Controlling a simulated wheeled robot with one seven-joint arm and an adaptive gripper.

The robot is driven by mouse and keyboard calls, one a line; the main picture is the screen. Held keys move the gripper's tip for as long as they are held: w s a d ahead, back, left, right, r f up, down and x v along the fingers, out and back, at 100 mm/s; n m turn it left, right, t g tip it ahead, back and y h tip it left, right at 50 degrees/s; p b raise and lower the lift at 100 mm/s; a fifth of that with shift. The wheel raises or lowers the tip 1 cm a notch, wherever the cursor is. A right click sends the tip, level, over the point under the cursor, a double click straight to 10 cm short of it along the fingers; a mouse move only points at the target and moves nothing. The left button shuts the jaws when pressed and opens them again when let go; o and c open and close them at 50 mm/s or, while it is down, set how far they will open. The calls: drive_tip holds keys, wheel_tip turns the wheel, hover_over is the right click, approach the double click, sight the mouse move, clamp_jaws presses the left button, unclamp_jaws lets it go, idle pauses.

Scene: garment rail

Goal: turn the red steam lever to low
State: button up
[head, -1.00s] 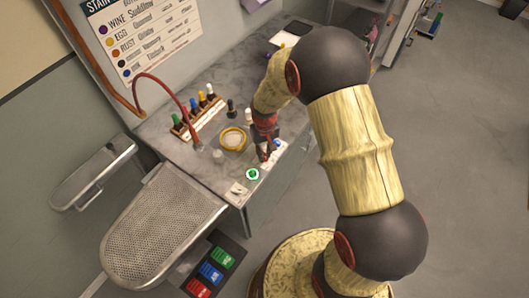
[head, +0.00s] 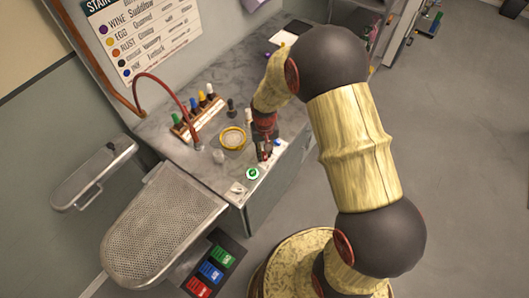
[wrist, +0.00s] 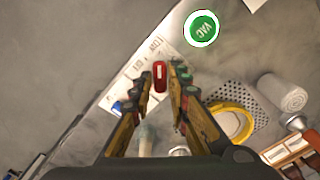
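The red steam lever (wrist: 160,77) shows in the wrist view as a small red piece with a white mark, on a pale labelled strip (wrist: 172,52). My gripper (wrist: 163,73) is open, with one fingertip on each side of the lever. A narrow gap shows between the lever and the fingers, so I cannot tell that either touches it. In the head view my gripper (head: 265,150) is low over the counter's front edge and mostly hides the lever.
A green VAC button (wrist: 202,28) is close to the lever. A yellow-rimmed dish (head: 232,138) and a rack of coloured bottles (head: 198,117) stand behind on the counter. A perforated board (head: 165,220) lies to the left, by red, blue and green pedals (head: 211,271).

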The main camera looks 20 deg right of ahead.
sight(265, 154)
drive_tip(key=o, duration=0.3)
wheel_tip(265, 154, up, 12)
drive_tip(key=shift+f, duration=0.1)
idle(0.6)
idle(0.4)
drive_tip(key=shift+s+r+n+t+b, duration=0.3)
drive_tip(key=shift+s+r+t+b, duration=0.65)
drive_tip(key=shift+s+r, duration=2.45)
drive_tip(key=shift+s+r+n+t+b, duration=0.3)
drive_tip(key=shift+s+r+t+b, duration=0.6)
drive_tip(key=shift+s+r, duration=2.45)
drive_tip(key=shift+s+r+n+t+b, duration=0.3)
drive_tip(key=shift+s+r+t+b, duration=0.65)
drive_tip(key=shift+s+r, duration=2.45)
